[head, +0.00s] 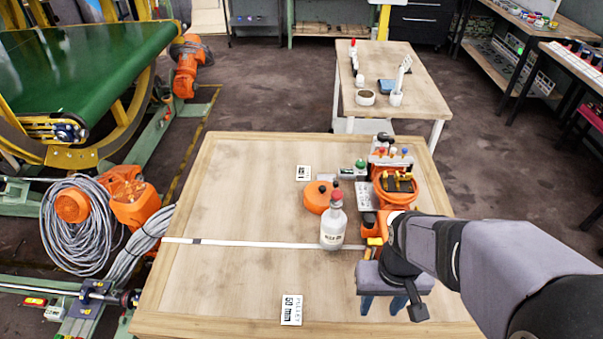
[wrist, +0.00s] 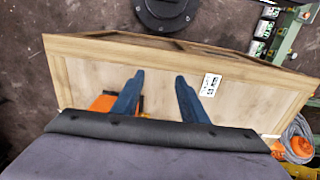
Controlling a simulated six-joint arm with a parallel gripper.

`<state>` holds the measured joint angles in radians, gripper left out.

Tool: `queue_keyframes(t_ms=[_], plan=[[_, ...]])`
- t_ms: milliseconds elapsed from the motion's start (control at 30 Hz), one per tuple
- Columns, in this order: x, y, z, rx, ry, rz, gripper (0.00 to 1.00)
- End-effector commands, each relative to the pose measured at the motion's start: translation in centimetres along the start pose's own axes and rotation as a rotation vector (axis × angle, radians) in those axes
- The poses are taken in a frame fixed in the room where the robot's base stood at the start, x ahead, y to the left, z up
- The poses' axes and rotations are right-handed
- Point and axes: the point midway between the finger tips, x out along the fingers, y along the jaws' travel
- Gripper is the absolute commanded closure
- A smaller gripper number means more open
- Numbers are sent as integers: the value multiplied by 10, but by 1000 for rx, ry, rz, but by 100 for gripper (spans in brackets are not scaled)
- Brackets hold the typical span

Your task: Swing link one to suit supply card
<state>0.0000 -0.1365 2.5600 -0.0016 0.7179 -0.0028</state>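My gripper (head: 383,304) points down over the front right of the wooden table, its two blue fingers apart and nothing seen between them. The wrist view also shows the fingers (wrist: 157,88) spread over bare wood. An orange device (head: 396,188) with dark terminal parts and small coloured knobs stands behind my gripper, partly hidden by my arm. I cannot pick out link one on it. A small white card (head: 303,173) with black print lies near the table's back; its print is too small to read surely. A "50 mm" card (head: 291,310) lies at the front.
A white bottle with a red cap (head: 333,225) stands upright left of my arm. A round orange item (head: 318,197) lies behind it. A white strip (head: 255,243) crosses the table (head: 215,275). The table's left half is mostly clear.

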Motion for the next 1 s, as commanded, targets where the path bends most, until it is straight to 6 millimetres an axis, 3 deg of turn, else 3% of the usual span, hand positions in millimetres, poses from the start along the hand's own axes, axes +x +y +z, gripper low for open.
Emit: queue_keyframes(t_ms=[233,300,567,667,767,1000], plan=[[0,0,0,0,0,0,60],[0,0,0,0,0,0,74],[4,2,-12,0,35,4,74],[11,7,-34,0,102,11,74],[18,14,-70,-3,210,23,74],[23,36,-172,-20,547,60,74]])
